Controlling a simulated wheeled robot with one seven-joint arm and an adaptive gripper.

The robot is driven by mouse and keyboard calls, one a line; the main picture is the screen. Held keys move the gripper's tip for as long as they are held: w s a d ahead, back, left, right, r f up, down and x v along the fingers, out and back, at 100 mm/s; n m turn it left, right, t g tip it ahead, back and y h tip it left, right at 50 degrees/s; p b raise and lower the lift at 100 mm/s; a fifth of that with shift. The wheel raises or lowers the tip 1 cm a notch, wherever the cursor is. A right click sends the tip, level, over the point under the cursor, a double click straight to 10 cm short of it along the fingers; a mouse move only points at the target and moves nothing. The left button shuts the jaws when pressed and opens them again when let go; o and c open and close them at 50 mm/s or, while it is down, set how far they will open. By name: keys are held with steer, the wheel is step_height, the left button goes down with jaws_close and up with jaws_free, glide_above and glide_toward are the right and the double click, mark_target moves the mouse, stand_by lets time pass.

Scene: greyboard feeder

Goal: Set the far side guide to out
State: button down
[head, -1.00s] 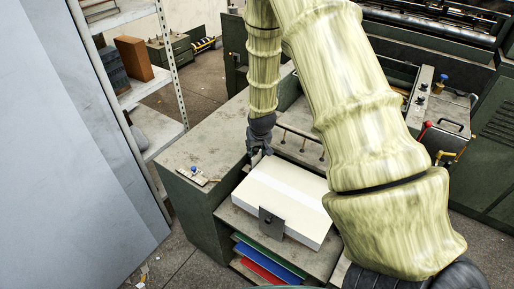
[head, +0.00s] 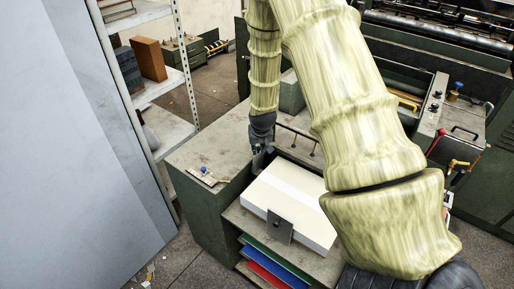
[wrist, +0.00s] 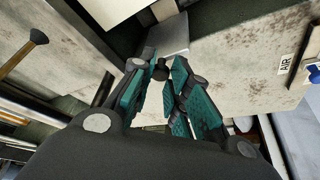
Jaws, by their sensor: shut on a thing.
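The far side guide is a grey metal plate (wrist: 168,36) with a small dark knob (wrist: 160,70), seen in the wrist view beside the pale board stack (wrist: 112,8). My gripper (wrist: 161,82) is shut on that knob between its teal-padded fingers. In the head view my gripper (head: 259,160) points down at the far left corner of the white stack (head: 290,202). The far guide is mostly hidden there behind my gripper. Another grey guide plate (head: 279,227) stands against the near side of the stack.
The feeder's flat top (head: 215,150) carries a small blue-handled valve (head: 204,171) at left; an AIR label (wrist: 287,65) shows in the wrist view. Coloured sheets (head: 268,268) lie below the stack. A brass-tipped rod assembly (head: 300,138) stands behind my gripper. Metal shelving (head: 160,85) is at left.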

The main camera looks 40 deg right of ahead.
steer(key=c, duration=1.6)
jaws_free()
steer(key=shift+w+r, duration=0.15)
steer(key=shift+w, duration=0.1)
steer(key=shift+c, duration=0.2)
steer(key=o, duration=0.3)
steer(key=shift+w+a, duration=0.1)
steer(key=shift+s, duration=0.2)
steer(key=shift+r, duration=0.4)
steer(key=v, duration=1.1)
steer(key=shift+s+f, duration=0.15)
